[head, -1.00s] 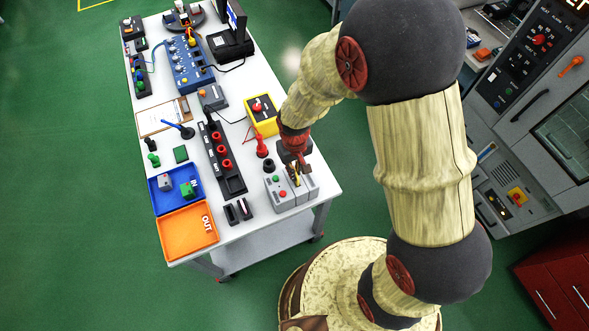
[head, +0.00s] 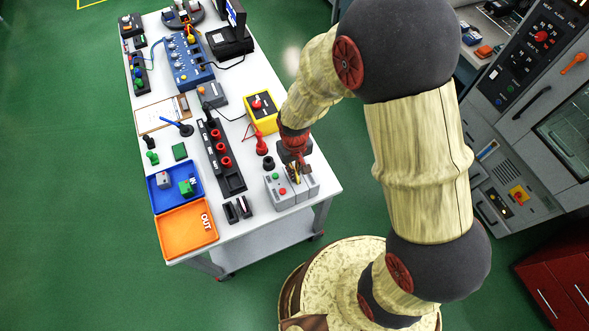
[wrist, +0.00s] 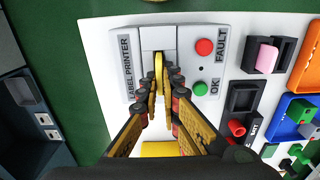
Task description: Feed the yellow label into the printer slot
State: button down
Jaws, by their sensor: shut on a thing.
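The label printer (wrist: 205,75) is a light grey box marked LABEL PRINTER, with a red FAULT button and a green OK button. In the head view the printer (head: 278,200) stands at the table's near right corner. My gripper (wrist: 160,92) is shut on the thin yellow label (wrist: 158,62), seen edge-on between the fingertips. In the head view my gripper (head: 296,163) is above the printer, pointing down. The label's tip is over the printer's recessed middle, at the slot. I cannot tell whether the tip is inside, as the fingers hide part of the slot.
Left of the printer are small black holders (head: 238,211), a black rack with red rings (head: 233,183), a blue IN tray (head: 159,203) and an orange OUT tray (head: 190,240). A yellow box (head: 260,119) stands behind. Green floor lies beyond the table edge.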

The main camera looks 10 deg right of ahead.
jog(key=shift+f+b, duration=0.3)
jog(key=shift+f, duration=0.2)
jog(key=c, duration=1.9)
grip_release()
jog(key=shift+r, duration=0.1)
notch_tip(320, 180, up, 12)
jog(key=shift+f, duration=0.1)
jog(key=s+d+r+m+t+b, duration=0.1)
jog(key=s+d+r+t+b, duration=0.1)
jog(key=s+d+r, duration=0.2)
jog(key=s+d+r+m+t+b, duration=0.1)
jog(key=s+d+r+b, duration=0.1)
jog(key=s+d+r, duration=0.2)
jog(key=s+d+r+m+t+b, duration=0.1)
jog(key=s+d+r+t+b, duration=0.1)
jog(key=r, duration=0.5)
jog(key=shift+s+d+r+t+b, duration=0.15)
jog(key=shift+s+d+b, duration=0.15)
jog(key=shift+s+d, duration=0.35)
jog(key=shift+s+d+f+t+b, duration=0.2)
jog(key=shift+s+d, duration=0.25)
jog(key=shift+s, duration=0.3)
